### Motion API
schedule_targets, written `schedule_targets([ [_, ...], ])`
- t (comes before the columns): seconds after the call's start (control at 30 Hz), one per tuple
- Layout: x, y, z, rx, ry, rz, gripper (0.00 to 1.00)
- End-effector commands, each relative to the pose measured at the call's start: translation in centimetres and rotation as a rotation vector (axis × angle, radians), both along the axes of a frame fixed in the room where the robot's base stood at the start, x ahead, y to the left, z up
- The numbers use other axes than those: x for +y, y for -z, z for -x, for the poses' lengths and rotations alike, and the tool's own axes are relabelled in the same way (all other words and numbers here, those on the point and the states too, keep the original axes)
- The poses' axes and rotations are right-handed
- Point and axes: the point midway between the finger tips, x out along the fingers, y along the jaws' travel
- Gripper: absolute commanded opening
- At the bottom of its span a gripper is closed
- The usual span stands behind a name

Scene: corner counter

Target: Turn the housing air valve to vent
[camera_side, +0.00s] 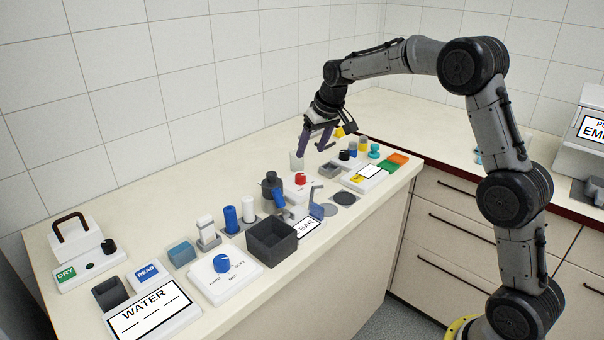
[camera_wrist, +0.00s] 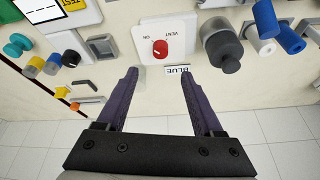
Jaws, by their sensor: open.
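The housing air valve is a red knob (camera_wrist: 160,48) on a white plate (camera_wrist: 178,32) printed VENT and ON, which read upside down in the wrist view. The knob carries a small white mark; which label it points to is hard to tell. In the side view the red knob (camera_side: 300,179) sits mid-counter. My gripper (camera_wrist: 160,74) is open and empty, its two purple fingers spread with the knob centred beyond their tips. In the side view my gripper (camera_side: 314,147) hangs above and behind the valve, apart from it.
A dark grey bottle-like part (camera_wrist: 223,50) stands beside the valve plate, with blue cylinders (camera_wrist: 264,18) farther right. A dark open box (camera_side: 272,241) and a WATER panel (camera_side: 150,312) stand nearer the counter's left end.

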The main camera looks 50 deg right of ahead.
Motion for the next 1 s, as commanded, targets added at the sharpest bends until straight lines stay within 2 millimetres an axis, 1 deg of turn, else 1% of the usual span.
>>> schedule_targets([
  [0.03, 0.0, 1.1, -0.3, 0.005, 0.000, -0.001, 0.69],
  [0.3, -0.3, 6.0, -2.3, 0.004, -0.001, -0.001, 0.69],
  [0.5, -0.5, 8.7, -3.6, 0.001, -0.001, 0.000, 0.69],
  [0.7, -0.6, 10.0, -4.1, -0.001, -0.001, 0.001, 0.69],
  [1.0, -0.6, 10.1, -4.2, -0.001, -0.001, 0.001, 0.69],
])
